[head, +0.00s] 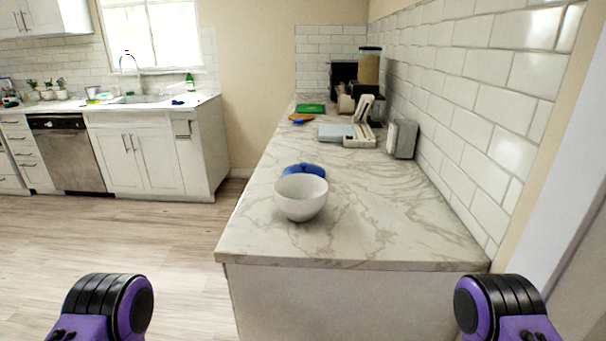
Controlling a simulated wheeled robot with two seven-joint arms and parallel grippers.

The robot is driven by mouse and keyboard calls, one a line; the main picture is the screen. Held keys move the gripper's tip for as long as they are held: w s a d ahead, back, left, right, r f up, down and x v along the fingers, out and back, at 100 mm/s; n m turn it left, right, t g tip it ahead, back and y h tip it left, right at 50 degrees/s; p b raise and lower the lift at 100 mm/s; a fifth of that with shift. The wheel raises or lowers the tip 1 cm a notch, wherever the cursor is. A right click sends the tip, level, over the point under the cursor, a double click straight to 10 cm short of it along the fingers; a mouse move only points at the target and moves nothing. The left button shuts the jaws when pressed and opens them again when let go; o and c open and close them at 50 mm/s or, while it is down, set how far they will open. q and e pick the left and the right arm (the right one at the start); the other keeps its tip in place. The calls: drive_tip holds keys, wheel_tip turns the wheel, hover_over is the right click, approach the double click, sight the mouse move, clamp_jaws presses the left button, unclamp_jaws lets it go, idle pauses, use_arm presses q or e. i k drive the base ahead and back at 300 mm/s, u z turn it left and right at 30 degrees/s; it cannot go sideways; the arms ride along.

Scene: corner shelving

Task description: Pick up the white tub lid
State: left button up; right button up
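I cannot make out a white tub lid for certain. A white round bowl (301,197) stands upright near the front of the marble counter (370,225). A blue rounded object (304,170) sits just behind it, partly hidden by the bowl. A pale flat object (335,132) lies farther back beside a whitish stand-like item (361,121); I cannot tell whether either is a lid. Parts of my two purple and black arms show at the bottom left and bottom right. Neither gripper is in view.
A grey box-like item (402,139) stands by the tiled wall (480,90) on the right. A green board (310,108) and a dispenser (368,68) are at the back. The counter's front right is clear. Open floor (150,235) lies left, before the sink counter (150,103).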

sight(302, 168)
drive_tip(key=k, duration=0.5)
drive_tip(key=u, duration=1.5)
drive_tip(key=i, duration=4.45)
drive_tip(key=z, duration=3.6)
drive_tip(key=i, duration=0.65)
